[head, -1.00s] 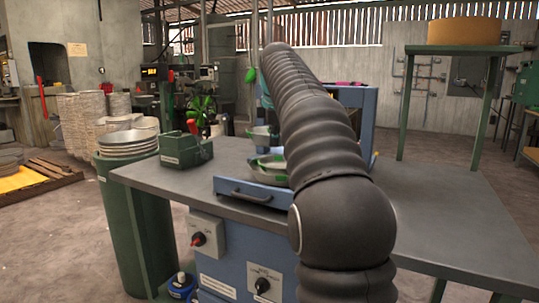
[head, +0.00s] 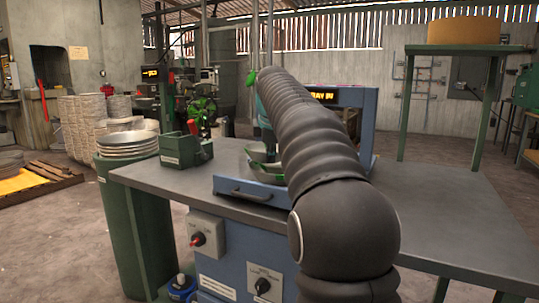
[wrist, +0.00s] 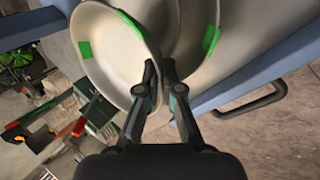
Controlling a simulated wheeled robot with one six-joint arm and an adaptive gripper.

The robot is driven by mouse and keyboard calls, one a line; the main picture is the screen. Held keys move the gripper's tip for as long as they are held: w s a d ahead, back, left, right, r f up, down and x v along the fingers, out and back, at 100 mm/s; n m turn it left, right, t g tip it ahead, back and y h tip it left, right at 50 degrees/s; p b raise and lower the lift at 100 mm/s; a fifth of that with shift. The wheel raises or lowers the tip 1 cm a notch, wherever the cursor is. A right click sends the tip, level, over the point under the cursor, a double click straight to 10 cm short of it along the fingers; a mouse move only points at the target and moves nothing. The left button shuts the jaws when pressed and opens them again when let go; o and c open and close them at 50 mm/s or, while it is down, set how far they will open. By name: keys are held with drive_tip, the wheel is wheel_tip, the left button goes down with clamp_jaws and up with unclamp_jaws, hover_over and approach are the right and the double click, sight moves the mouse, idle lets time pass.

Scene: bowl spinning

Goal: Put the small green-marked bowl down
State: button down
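My gripper (wrist: 160,72) is shut on the rim of the small green-marked bowl (wrist: 108,55), a pale bowl with green patches. In the head view this bowl (head: 257,151) is just above a larger green-marked bowl (head: 268,175) on the blue tray; whether the two touch is unclear. In the wrist view the larger bowl (wrist: 198,50) lies beside and behind the held one. My arm hides my gripper and part of both bowls in the head view.
The blue tray (head: 233,189) with a front handle sits on the grey table (head: 432,202). A blue machine frame with an orange lit display (head: 322,96) stands behind my arm. A green box (head: 187,147) is on the table's left; the table's right side is clear.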

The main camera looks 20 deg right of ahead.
drive_tip(key=shift+f, duration=0.4)
drive_tip(key=c, duration=1.3)
unclamp_jaws()
drive_tip(key=shift+r, duration=0.1)
drive_tip(key=shift+r, duration=0.25)
drive_tip(key=p+v, duration=0.2)
drive_tip(key=v, duration=0.9)
drive_tip(key=s+a+f+m, duration=0.2)
drive_tip(key=s+a+m, duration=0.1)
drive_tip(key=s+a, duration=0.3)
drive_tip(key=s+a+f+m, duration=0.2)
drive_tip(key=s+f+m, duration=0.1)
drive_tip(key=s+f, duration=0.5)
drive_tip(key=s+a+f+m+y, duration=0.1)
drive_tip(key=s+a+f+m, duration=0.2)
drive_tip(key=s+f, duration=0.6)
drive_tip(key=s+a+f+m+y, duration=0.1)
drive_tip(key=s+a+f+m, duration=0.2)
drive_tip(key=s+f+m, duration=0.2)
drive_tip(key=shift+s+a+f, duration=0.1)
drive_tip(key=shift+s+f, duration=0.45)
drive_tip(key=shift+f, duration=0.5)
drive_tip(key=shift+s+a+f, duration=0.1)
drive_tip(key=shift+s+f, duration=0.45)
drive_tip(key=shift+f, duration=0.55)
drive_tip(key=shift+s+f, duration=0.55)
drive_tip(key=shift+f, duration=0.5)
